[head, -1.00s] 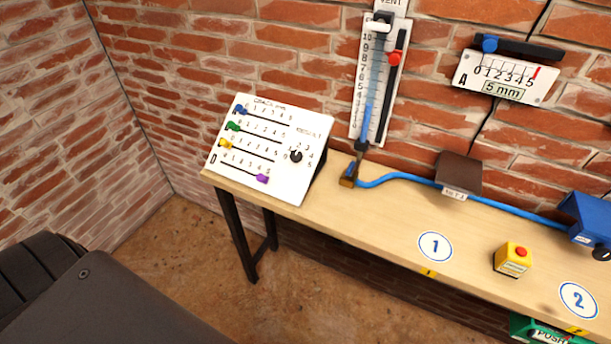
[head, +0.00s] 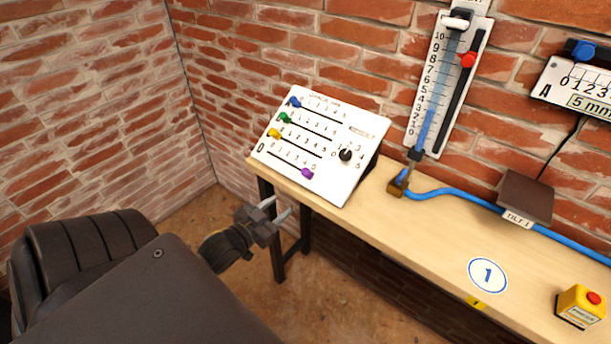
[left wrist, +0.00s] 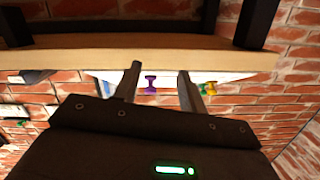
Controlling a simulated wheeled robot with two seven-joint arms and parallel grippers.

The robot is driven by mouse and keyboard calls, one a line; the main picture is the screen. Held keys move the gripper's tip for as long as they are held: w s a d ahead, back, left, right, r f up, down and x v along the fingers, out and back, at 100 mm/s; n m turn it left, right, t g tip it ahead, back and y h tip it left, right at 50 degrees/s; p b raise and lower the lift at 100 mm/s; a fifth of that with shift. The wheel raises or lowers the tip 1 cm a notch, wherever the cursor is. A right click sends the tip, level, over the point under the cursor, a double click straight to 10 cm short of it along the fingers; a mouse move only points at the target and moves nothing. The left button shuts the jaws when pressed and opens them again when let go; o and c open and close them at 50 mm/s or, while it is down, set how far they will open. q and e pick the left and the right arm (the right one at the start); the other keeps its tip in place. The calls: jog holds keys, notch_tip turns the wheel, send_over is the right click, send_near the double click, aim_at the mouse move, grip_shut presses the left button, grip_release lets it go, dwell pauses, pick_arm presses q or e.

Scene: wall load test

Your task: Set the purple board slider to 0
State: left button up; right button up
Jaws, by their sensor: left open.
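The purple slider (head: 307,173) sits near the right end of the bottom row on the white sloped board (head: 345,125). Blue (head: 295,103), green (head: 285,118) and yellow (head: 274,133) sliders stand at the left ends of the rows above. My left gripper (head: 282,207) is open and empty, in front of and below the board, apart from it. In the left wrist view, the purple slider (left wrist: 151,84) shows between the two open fingers (left wrist: 158,78), beyond them, with the yellow slider (left wrist: 207,88) to the right. My right gripper is not in view.
The board stands at the left end of a wooden bench (head: 400,235) with dark legs. A black knob (head: 346,155) is on the board's right side. A blue hose (head: 460,192), a brown tilt box (head: 524,197) and a yellow button box (head: 581,306) lie farther right.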

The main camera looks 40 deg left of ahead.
pick_arm(q)
jog(key=t, duration=0.2)
send_near(303, 174)
jog(key=shift+m+h, duration=0.3)
jog(key=shift+m, duration=0.1)
jog(key=w, duration=0.3)
jog(key=w+p, duration=0.1)
jog(key=w, duration=0.5)
jog(key=shift+w+a+r+p, duration=0.2)
jog(key=shift+w+r+p, duration=0.1)
jog(key=shift+w, duration=0.05)
jog(key=shift+w+f, duration=0.1)
jog(key=shift+w, duration=0.5)
jog(key=shift+c, duration=0.4)
grip_shut()
